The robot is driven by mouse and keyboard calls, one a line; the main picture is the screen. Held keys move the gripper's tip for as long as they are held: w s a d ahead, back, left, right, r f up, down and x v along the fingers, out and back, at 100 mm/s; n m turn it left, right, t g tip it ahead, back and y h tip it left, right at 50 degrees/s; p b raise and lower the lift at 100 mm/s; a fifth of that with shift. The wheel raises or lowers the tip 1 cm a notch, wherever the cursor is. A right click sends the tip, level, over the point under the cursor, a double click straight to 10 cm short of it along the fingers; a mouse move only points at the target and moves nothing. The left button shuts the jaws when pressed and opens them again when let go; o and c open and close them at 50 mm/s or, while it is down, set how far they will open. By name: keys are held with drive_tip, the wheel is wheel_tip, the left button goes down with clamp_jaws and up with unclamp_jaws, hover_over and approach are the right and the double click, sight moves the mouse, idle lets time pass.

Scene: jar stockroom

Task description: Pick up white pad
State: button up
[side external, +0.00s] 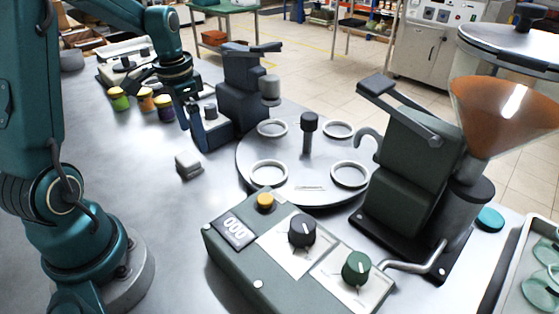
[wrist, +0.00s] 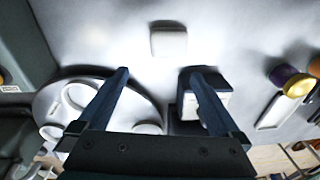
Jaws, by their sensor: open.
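The white pad (side external: 188,164) is a small pale block lying on the grey worktop, left of the round turntable. In the wrist view the pad (wrist: 168,40) lies near the top, beyond the fingertips and roughly centred between them. My gripper (wrist: 158,74) is open and empty, with its two blue fingers spread apart. In the side view my gripper (side external: 200,133) is behind the pad and apart from it, in front of the dark press. Its fingers partly merge with the press there, and its exact height is hard to tell.
The turntable (side external: 310,189) with several white rings stands right of the pad. A dark press (side external: 239,95) stands close behind my gripper. Small lidded jars (side external: 119,99) stand at the back left. A control box (side external: 300,250) is in front. The worktop around the pad is clear.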

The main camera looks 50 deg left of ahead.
sight(187, 157)
drive_tip(key=shift+n+g+h, duration=0.3)
drive_tip(key=shift+n+g, duration=0.1)
drive_tip(key=shift+n, duration=0.2)
drive_tip(key=f, duration=0.1)
drive_tip(key=s+a+f, duration=0.1)
drive_tip(key=a+f, duration=0.1)
drive_tip(key=shift+s, duration=0.4)
drive_tip(key=shift+f, duration=2.4)
drive_tip(key=c, duration=1.4)
drive_tip(key=shift+r, duration=5.05)
